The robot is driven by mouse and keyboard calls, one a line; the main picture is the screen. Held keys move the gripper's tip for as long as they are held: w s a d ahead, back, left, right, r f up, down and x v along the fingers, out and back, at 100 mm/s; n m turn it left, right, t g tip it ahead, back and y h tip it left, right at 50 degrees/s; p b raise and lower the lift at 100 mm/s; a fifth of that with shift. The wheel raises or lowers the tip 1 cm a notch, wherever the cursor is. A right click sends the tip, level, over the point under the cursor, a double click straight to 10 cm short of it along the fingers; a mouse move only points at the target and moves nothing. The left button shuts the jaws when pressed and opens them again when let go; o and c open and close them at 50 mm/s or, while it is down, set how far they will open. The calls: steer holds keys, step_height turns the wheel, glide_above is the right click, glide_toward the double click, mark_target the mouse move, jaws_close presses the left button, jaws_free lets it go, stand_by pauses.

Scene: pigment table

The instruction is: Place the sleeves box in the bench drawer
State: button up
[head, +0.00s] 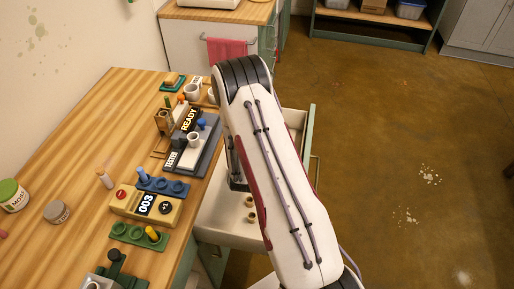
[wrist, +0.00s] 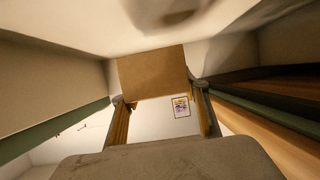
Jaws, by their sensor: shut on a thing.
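The sleeves box (wrist: 152,72), a plain brown block, is between the fingers of my gripper (wrist: 158,92) in the wrist view. My gripper is shut on it. The bench drawer (head: 222,212) is pulled out at the right side of the bench in the head view, with a pale floor. My arm crosses over it and hides much of its far part. In the head view only a dark piece of my gripper shows, low over the drawer, and the box is hidden. In the wrist view pale walls and a pale surface surround the box; whether it touches them I cannot tell.
Two small round brown items (head: 251,208) lie in the drawer's near part. The floor at right is open.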

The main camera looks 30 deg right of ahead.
steer(key=shift+f, duration=0.25)
steer(key=shift+f, duration=1.95)
steer(key=shift+f, duration=0.2)
steer(key=o, duration=1.3)
steer(key=shift+r, duration=0.15)
steer(key=shift+s+a+r, duration=0.1)
steer(key=shift+s+a, duration=0.05)
steer(key=shift+v, duration=5.85)
steer(key=shift+r, duration=0.1)
